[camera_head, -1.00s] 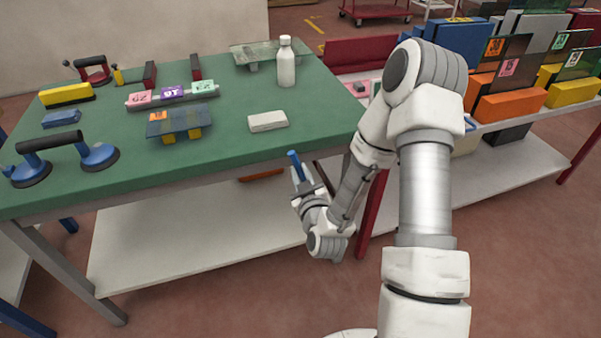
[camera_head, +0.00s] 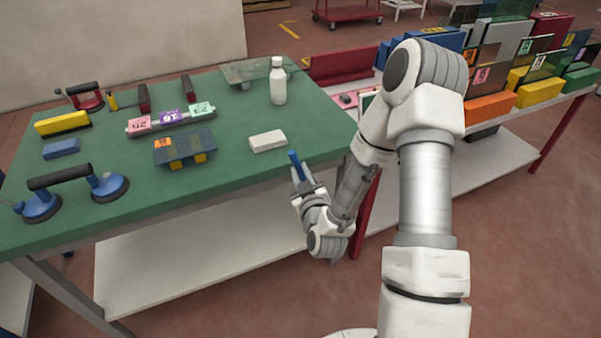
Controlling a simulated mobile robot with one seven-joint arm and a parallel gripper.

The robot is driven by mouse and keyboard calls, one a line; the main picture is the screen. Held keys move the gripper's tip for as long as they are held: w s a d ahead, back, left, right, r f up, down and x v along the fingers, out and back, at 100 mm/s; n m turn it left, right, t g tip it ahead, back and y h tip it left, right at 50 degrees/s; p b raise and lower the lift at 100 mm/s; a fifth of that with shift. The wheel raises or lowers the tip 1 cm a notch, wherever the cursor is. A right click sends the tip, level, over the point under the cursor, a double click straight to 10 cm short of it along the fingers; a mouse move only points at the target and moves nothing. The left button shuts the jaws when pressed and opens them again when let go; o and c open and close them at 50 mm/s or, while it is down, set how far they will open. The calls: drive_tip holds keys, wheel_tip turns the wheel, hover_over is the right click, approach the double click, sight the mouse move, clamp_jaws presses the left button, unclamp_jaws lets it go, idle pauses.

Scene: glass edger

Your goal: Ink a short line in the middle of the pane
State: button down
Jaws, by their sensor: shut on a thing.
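My gripper (camera_head: 305,187) is shut on a blue marker (camera_head: 295,161), which points up and slightly left. It is in front of the green table's near edge, right of centre. A small dark glass pane (camera_head: 190,147) with an orange tag lies raised on yellow blocks (camera_head: 200,158) on the table, to the left of and beyond my gripper. A second, clear pane (camera_head: 262,71) rests on supports at the table's far side. I see no line on either pane. The marker is apart from both panes.
On the green table (camera_head: 235,175) are a white block (camera_head: 268,141), a white bottle (camera_head: 278,82), a rack with coloured tags (camera_head: 171,119), a blue block (camera_head: 61,148), a yellow block (camera_head: 62,122) and a blue suction lifter (camera_head: 62,182). A rack of panes (camera_head: 490,105) stands right.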

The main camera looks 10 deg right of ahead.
drive_tip(key=shift+s+a+f+b, duration=0.1)
drive_tip(key=shift+s+f+b, duration=0.1)
drive_tip(key=shift+f, duration=0.35)
drive_tip(key=shift+s+a+f+b, duration=0.1)
drive_tip(key=shift+s+f+b, duration=0.1)
drive_tip(key=shift+f, duration=0.3)
